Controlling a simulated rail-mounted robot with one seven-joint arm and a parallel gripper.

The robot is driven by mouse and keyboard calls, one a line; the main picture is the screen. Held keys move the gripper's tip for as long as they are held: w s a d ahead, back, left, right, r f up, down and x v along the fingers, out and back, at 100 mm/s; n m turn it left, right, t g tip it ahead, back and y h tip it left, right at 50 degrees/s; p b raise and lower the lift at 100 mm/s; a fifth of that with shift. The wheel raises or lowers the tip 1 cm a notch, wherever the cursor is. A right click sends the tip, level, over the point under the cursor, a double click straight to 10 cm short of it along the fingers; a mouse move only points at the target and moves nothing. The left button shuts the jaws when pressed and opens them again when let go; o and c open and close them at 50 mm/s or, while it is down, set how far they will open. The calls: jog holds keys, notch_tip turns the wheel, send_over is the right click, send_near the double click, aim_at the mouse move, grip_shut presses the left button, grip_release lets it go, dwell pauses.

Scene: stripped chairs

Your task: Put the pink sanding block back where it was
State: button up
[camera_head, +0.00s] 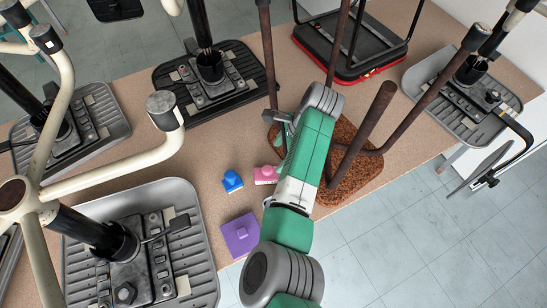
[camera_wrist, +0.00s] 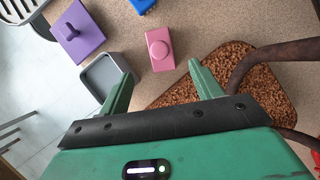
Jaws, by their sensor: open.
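The pink sanding block (camera_head: 265,174) lies on the tan tabletop, left of my arm in the head view. In the wrist view the pink block (camera_wrist: 160,60) shows a round knob on top, just beyond the fingertips. My gripper (camera_wrist: 160,74) is open, its two green fingers spread with nothing between them; the block is apart from both. In the head view my own arm largely hides the gripper.
A blue block (camera_head: 231,181) and a purple block (camera_head: 240,235) are nearby. A grey square open container (camera_wrist: 103,72) is by the left finger. A brown granular seat pad (camera_head: 345,185) with rusty chair legs lies right. Chair bases crowd the left and back.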

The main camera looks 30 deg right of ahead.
jog(key=shift+s+d+r, duration=0.1)
jog(key=shift+d+r, duration=0.05)
jog(key=shift+r, duration=0.25)
jog(key=w+d+r+n+t+h, duration=0.4)
jog(key=d+r+t+h, duration=0.15)
jog(key=r, duration=0.55)
jog(key=w+a+r+n+t+h, duration=0.1)
jog(key=a+r+n+t+h, duration=0.15)
jog(key=r, duration=0.65)
jog(key=a+r+n+t+h, duration=0.1)
jog(key=a+r+n+t, duration=0.25)
jog(key=r, duration=0.55)
jog(key=s+a+r+n+t+y, duration=0.2)
jog(key=s+a+r+n+t, duration=0.4)
jog(key=s+a+r, duration=0.3)
jog(key=s+a+r+n+t+y, duration=0.3)
jog(key=s+a+r+n+t, duration=0.3)
jog(key=r, duration=0.9)
jog(key=s+a, duration=0.3)
jog(key=a, duration=0.2)
jog(key=shift+s+a, duration=0.2)
jog(key=shift+a, duration=0.15)
